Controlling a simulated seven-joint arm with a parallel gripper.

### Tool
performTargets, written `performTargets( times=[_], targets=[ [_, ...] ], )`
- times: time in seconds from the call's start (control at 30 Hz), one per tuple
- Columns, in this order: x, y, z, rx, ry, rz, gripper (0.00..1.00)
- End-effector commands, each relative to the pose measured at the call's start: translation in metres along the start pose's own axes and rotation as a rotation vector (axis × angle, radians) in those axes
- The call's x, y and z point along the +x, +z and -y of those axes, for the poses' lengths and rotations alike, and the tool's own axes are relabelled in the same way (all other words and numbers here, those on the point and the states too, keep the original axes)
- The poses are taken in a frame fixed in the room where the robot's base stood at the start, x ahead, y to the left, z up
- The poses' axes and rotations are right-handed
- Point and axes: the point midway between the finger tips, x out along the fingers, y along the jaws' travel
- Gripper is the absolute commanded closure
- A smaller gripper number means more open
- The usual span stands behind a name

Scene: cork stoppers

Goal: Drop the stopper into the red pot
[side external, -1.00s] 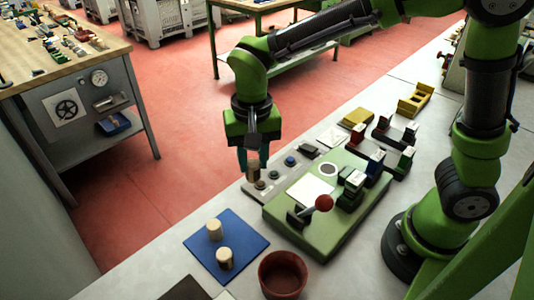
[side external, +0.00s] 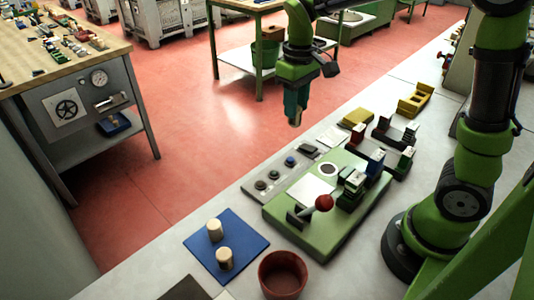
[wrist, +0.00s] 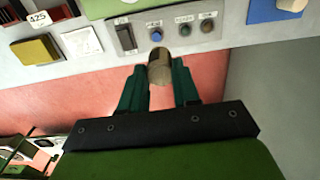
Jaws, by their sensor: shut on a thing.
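My gripper (side external: 296,108) hangs high at the far edge of the bench, over the red floor. In the wrist view, its teal fingers (wrist: 160,88) are shut on a cork stopper (wrist: 159,72), a short brownish cylinder with a darker side. In the side view only a small bit of that stopper shows at the fingertips. The red pot (side external: 283,287) stands upright at the bench's near edge, well away from my gripper; its inside looks empty. Two paler stoppers, one (side external: 215,231) behind the other (side external: 224,259), stand on a blue mat (side external: 245,237) left of the pot.
A green fixture (side external: 320,235) with a red-knobbed lever (side external: 323,203) lies between my gripper and the pot. A grey button panel (side external: 268,186) runs along the far edge. Yellow blocks (side external: 357,117) and several coloured clamps stand to the right.

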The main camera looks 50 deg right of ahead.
Motion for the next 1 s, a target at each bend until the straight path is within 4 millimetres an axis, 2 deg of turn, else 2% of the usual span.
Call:
performTargets(
  times=[0.17, 0.27, 0.37, 0.47, 0.6, 0.67, 0.8, 0.9, 1.0],
  targets=[
    [0.000, 0.000, 0.001, -0.001, 0.000, 0.000, 0.97],
    [-0.001, 0.000, 0.010, -0.025, -0.001, -0.004, 0.97],
    [-0.003, 0.005, 0.034, -0.089, -0.007, -0.005, 0.97],
    [0.000, 0.018, 0.071, -0.211, -0.016, 0.000, 0.97],
    [0.006, 0.051, 0.131, -0.479, -0.023, 0.006, 0.97],
    [0.010, 0.070, 0.155, -0.611, -0.024, 0.007, 0.97],
    [0.021, 0.119, 0.201, -0.939, -0.021, 0.009, 0.97],
    [0.029, 0.152, 0.222, -1.161, -0.014, 0.009, 0.97],
    [0.036, 0.178, 0.233, -1.342, -0.006, 0.009, 0.97]
  ],
)
